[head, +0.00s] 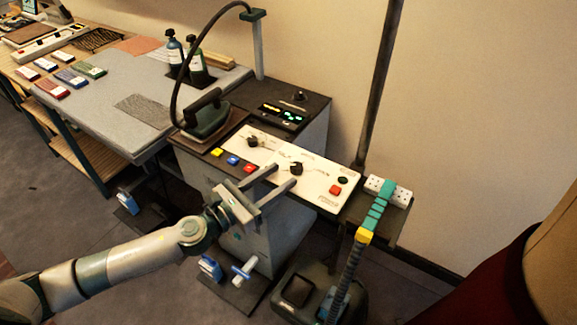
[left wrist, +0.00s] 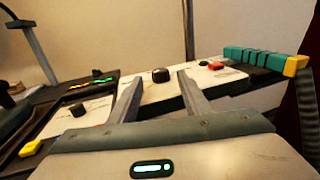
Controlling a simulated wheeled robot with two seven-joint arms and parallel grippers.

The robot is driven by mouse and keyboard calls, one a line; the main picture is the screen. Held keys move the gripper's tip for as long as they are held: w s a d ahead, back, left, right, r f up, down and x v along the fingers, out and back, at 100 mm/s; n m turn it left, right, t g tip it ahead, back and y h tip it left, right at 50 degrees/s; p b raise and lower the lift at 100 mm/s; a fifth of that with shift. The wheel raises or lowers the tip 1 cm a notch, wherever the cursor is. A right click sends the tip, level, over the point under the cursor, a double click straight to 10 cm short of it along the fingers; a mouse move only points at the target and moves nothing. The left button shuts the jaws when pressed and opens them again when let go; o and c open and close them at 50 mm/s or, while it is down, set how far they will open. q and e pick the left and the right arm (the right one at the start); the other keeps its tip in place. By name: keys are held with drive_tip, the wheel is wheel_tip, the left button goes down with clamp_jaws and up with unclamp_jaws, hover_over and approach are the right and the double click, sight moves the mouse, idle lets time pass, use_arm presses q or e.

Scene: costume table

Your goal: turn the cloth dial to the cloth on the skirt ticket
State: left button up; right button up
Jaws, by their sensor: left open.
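A white control panel (head: 318,183) carries two black dials with small lettering I cannot read clearly. One dial (head: 296,169) is at the panel's middle; the other dial (head: 253,141) is nearer the iron. I cannot tell from the lettering which is the cloth dial. My left gripper (head: 284,176) is open and empty, its fingers reaching toward the middle dial. In the left wrist view this dial (left wrist: 160,75) shows between and beyond the fingers, apart from them. No skirt ticket can be made out. My right gripper is not in view.
Yellow, blue and red buttons (head: 233,160) line the panel's front left. An iron (head: 205,115) stands behind left. A red button (head: 335,190) and a teal-handled hose (head: 376,212) are to the right. A dark red garment (head: 500,285) fills the lower right.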

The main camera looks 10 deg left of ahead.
sight(292, 168)
use_arm(q)
drive_tip(key=shift+p+x, duration=0.4)
drive_tip(key=shift+x, duration=1.6)
drive_tip(key=c, duration=1)
